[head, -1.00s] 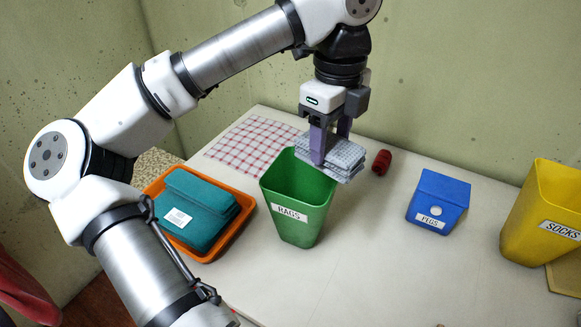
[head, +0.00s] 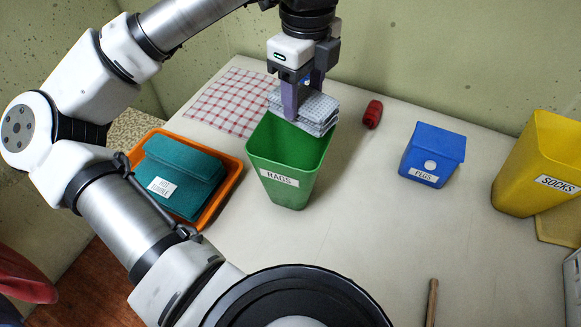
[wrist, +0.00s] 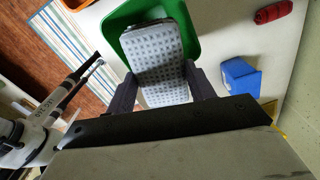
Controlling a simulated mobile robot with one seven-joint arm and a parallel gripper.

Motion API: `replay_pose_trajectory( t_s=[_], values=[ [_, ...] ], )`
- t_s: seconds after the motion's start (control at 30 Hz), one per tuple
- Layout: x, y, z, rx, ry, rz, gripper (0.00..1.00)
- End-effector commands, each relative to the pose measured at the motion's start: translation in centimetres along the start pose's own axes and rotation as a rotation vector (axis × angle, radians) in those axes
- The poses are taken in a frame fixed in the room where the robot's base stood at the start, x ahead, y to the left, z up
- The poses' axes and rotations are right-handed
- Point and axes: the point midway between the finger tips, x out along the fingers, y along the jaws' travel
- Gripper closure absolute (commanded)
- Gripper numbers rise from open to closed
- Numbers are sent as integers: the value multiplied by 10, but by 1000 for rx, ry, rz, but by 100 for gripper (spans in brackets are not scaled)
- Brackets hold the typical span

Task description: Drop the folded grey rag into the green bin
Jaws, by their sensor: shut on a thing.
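The folded grey rag (head: 304,110) has a small checked pattern. My gripper (head: 302,100) is shut on it and holds it above the back part of the green bin (head: 290,188), which is labelled RAGS. In the wrist view the rag (wrist: 158,62) lies between the two fingers of my gripper (wrist: 160,90). There the green bin's rim (wrist: 112,24) shows around the rag's far end. The rag hides part of the bin's opening, and the bin's floor is not clearly visible.
An orange tray (head: 232,180) with a teal folded cloth (head: 178,180) stands left of the bin. A red-checked cloth (head: 232,98) and a red roll (head: 373,114) lie behind. A blue PEGS box (head: 432,155) and yellow SOCKS bin (head: 535,165) stand right.

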Motion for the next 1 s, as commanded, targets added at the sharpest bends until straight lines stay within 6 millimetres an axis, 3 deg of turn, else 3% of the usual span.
replay_pose_trajectory(
  t_s=[0.1,0.4,0.43,0.6,1.0],
  values=[
    [12,0,0,1,0,0,68],
    [13,0,0,1,-1,-1,68],
    [13,0,0,1,-1,-1,42],
    [13,0,0,0,-1,-1,21],
    [4,0,0,-1,-2,-1,21]
  ],
)
